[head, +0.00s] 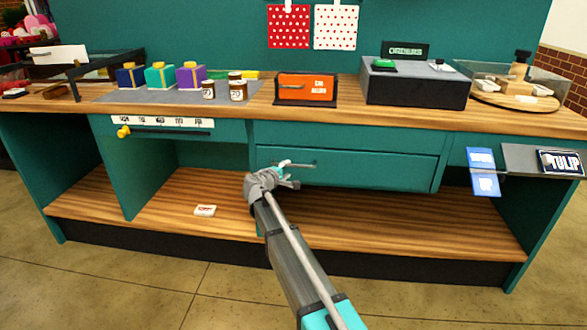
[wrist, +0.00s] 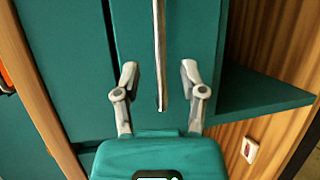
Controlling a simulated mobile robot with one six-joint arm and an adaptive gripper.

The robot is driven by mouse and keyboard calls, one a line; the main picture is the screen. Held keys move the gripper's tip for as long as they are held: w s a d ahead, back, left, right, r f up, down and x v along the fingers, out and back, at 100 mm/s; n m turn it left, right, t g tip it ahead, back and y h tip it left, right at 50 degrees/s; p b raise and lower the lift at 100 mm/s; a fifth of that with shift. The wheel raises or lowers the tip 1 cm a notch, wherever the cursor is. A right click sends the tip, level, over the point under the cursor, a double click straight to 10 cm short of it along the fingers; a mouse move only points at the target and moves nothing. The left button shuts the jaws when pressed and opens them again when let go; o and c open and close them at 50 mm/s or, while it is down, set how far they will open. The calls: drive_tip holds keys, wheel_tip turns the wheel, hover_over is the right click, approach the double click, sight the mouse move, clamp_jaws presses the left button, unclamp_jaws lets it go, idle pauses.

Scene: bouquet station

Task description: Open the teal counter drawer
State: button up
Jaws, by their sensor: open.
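The teal counter drawer (head: 380,168) is in the front of the counter, right of centre in the head view. Its front looks flush with the counter. Its metal bar handle (head: 305,166) is near the drawer's left end, partly hidden by my gripper (head: 285,174). In the wrist view the drawer front (wrist: 207,35) fills the middle and the handle (wrist: 160,50) runs up from the centre. My gripper (wrist: 160,72) is open, with one finger on each side of the handle. A gap shows between each finger and the handle.
A wooden lower shelf (head: 400,225) holds a small white box (head: 205,210). A blue card (head: 482,170) and a TULIP sign (head: 562,162) stick out at the right. Items crowd the countertop (head: 350,112).

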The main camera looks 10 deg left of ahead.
sight(292, 166)
drive_tip(key=shift+b+x, duration=0.4)
drive_tip(key=shift+x, duration=2.35)
clamp_jaws()
drive_tip(key=shift+a, duration=0.15)
